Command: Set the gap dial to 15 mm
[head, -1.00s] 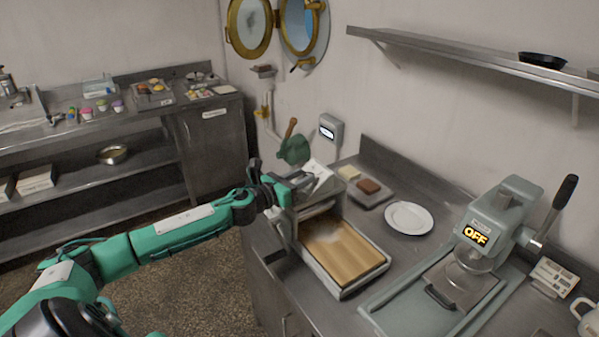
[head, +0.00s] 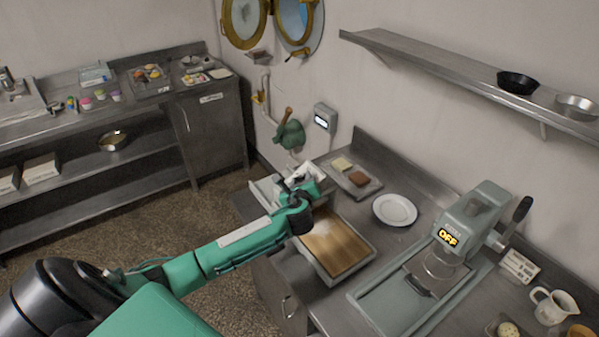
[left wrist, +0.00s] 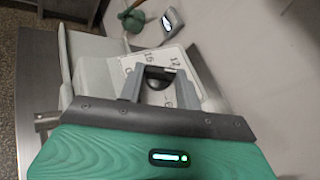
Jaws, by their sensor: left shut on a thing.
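The sheeter (head: 264,192) stands at the left end of the steel counter, with a wooden board in its tray. The gap dial's white face (left wrist: 172,57) shows in the left wrist view, with printed numbers around a dark round knob (left wrist: 157,76). My left gripper (left wrist: 160,84) is shut on the knob, one finger on each side of it. In the head view my left gripper (head: 299,182) is at the top of the sheeter and hides most of the dial. The dial's exact setting cannot be read. My right gripper is not in view.
A tray with two blocks (head: 352,178), a white plate (head: 395,210) and a press marked OFF (head: 465,232) stand on the counter to the right. A green handled device (head: 290,134) and a small display box (head: 325,118) are on the wall behind.

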